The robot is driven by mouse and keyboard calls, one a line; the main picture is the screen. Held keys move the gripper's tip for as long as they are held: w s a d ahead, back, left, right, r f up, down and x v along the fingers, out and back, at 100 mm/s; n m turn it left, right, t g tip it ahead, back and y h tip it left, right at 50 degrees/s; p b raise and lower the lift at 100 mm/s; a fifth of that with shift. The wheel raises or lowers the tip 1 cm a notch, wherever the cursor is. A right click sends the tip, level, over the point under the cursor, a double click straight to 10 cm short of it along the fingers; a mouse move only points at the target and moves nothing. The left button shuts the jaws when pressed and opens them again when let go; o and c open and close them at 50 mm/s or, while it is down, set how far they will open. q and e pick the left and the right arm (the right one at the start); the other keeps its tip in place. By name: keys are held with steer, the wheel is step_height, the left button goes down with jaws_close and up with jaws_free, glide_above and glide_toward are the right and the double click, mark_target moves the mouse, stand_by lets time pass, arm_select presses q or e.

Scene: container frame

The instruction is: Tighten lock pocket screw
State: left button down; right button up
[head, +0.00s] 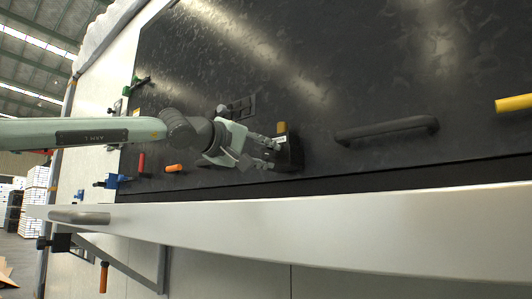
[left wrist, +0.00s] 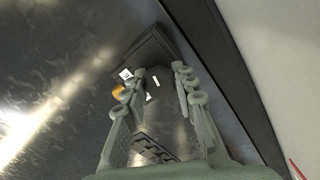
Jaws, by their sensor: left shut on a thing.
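My left gripper (head: 268,152) reaches in from the left to a black block-like object (head: 294,155) with a yellow part (head: 282,128) on the dark panel (head: 220,50). In the left wrist view, the fingers of my left gripper (left wrist: 157,76) lie on either side of the near end of the black object (left wrist: 158,48), shut on it. White labels show on the object between and beside the fingertips, and the yellow part (left wrist: 118,91) is beside the left finger. No separate screw can be made out. My right gripper is not in view.
A black bar handle (head: 385,130) and a yellow bar (head: 515,103) are to the right on the panel. A black bracket (head: 238,107) is near my gripper. Red (head: 141,163), orange (head: 174,168) and blue (head: 113,181) fittings are at the left. A white frame edge (head: 300,225) runs below.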

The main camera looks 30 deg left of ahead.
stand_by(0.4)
arm_select(q)
steer(key=c, duration=1.2)
jaws_free()
steer(key=shift+s, duration=0.1)
steer(key=shift+s+a, duration=0.15)
steer(key=shift+s, duration=1.8)
steer(key=shift+s+a, duration=0.2)
steer(key=shift+s, duration=1.8)
steer(key=shift+s+a, duration=0.15)
steer(key=shift+s, duration=1.8)
